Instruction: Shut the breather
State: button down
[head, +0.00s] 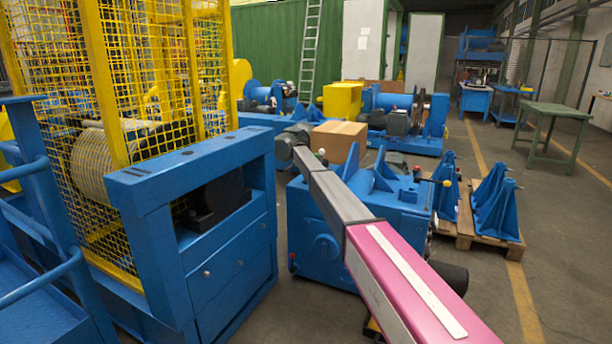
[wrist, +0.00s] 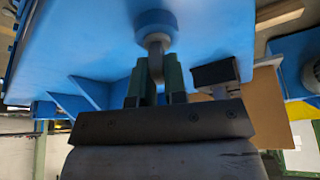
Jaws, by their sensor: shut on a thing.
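In the wrist view my gripper (wrist: 155,72) has its two dark green fingers close together on a grey fitting (wrist: 157,46). The fitting joins a round blue boss (wrist: 156,22) on a blue housing (wrist: 90,45). I take the grey fitting to be the breather, but its shape is partly hidden between the fingers, and I cannot tell whether it is open or shut. In the head view my arm reaches across the blue gear housing (head: 318,238), and the fingers and the held fitting are not visible there.
A cardboard box (head: 340,138) stands behind the housing. Blue brackets (head: 497,205) on a pallet stand to its right. A yellow mesh guard (head: 150,75) and blue frame (head: 200,175) stand on the left. A dark block (wrist: 214,73) is close right of the fingers.

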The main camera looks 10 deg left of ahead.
jog(key=m+g, duration=0.1)
jog(key=m, duration=0.2)
jog(key=m+g+h, duration=0.1)
jog(key=m, duration=0.2)
jog(key=shift+r+m, duration=0.1)
jog(key=shift+m, duration=0.2)
jog(key=m+g, duration=0.1)
jog(key=m, duration=0.2)
jog(key=m+g, duration=0.1)
jog(key=m, duration=0.2)
jog(key=shift+g, duration=0.3)
jog(key=shift+m, duration=0.3)
jog(key=c, duration=1.2)
grip_release()
jog(key=shift+r, duration=0.1)
jog(key=shift+o, duration=0.2)
